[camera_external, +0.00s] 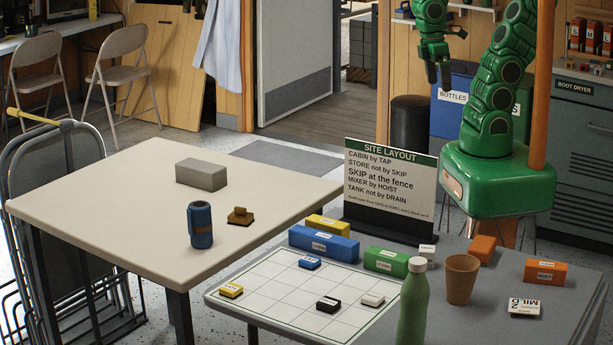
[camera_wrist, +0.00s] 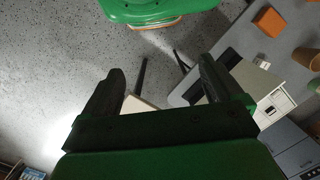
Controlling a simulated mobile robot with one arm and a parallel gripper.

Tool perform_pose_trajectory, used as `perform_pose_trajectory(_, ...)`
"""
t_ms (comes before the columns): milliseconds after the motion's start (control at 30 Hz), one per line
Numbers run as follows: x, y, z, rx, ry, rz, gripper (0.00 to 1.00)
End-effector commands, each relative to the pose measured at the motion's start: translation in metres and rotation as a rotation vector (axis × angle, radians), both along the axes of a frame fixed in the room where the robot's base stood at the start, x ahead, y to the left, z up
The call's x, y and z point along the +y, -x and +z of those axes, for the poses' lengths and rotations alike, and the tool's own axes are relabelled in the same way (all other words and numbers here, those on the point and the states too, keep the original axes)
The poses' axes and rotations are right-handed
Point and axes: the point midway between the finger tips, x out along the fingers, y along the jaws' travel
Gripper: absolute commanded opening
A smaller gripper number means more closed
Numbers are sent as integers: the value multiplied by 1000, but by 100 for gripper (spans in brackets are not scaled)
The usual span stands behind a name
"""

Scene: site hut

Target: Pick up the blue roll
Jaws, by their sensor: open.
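The blue roll (camera_external: 200,225) stands upright on the cream table (camera_external: 120,190), near its front edge, in the external view. It is a short dark-blue cylinder. My gripper (camera_external: 440,75) is raised high at the upper right, well apart from the roll and above the floor behind the grey table. In the wrist view my gripper (camera_wrist: 160,85) shows two dark fingers spread apart with nothing between them. The roll is not visible in the wrist view.
A grey block (camera_external: 201,174) and a small brown stamp-like object (camera_external: 240,216) share the cream table with the roll. A sign (camera_external: 390,185), coloured blocks, a green bottle (camera_external: 412,305) and a brown cup (camera_external: 461,279) crowd the grey table (camera_external: 490,325). Folding chairs stand behind.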

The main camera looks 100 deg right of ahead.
Motion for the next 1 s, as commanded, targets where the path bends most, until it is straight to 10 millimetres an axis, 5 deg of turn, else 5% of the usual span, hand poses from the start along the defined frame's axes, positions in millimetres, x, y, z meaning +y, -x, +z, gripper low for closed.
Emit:
perform_pose_trajectory(33, -15, -1, -2, 6, 45, -38, 91)
perform_pose_trajectory(300, -20, -3, -3, 7, 60, -50, 91)
perform_pose_trajectory(433, -22, -19, -6, -15, 69, -51, 91)
perform_pose_trajectory(1000, -30, -199, -42, -320, 113, -3, 91)
